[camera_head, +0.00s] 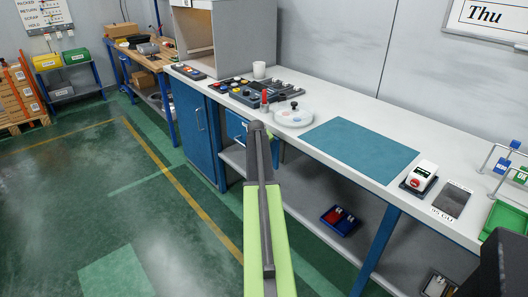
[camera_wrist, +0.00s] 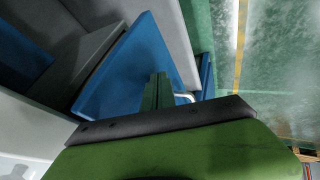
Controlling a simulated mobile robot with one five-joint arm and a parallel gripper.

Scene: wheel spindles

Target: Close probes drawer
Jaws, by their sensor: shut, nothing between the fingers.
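A blue drawer (camera_head: 236,126) sits under the bench top, just right of the blue cabinet, in the head view. My arm hides its right part, and I cannot read a label on it. My gripper (camera_wrist: 158,78) is shut and empty. In the wrist view its green fingers lie in front of a blue panel (camera_wrist: 125,70), with a pale handle (camera_wrist: 184,97) just beside the fingers. I cannot tell whether the fingers touch the panel. In the head view my arm mostly hides the gripper, and how far the drawer stands out is unclear.
The blue cabinet (camera_head: 199,135) stands left of the drawer. The bench top holds a teal mat (camera_head: 360,150), a round white dish (camera_head: 293,118) and a white cup (camera_head: 259,70). A blue bin (camera_head: 340,220) sits on the lower shelf. The green floor (camera_head: 70,200) at left is clear.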

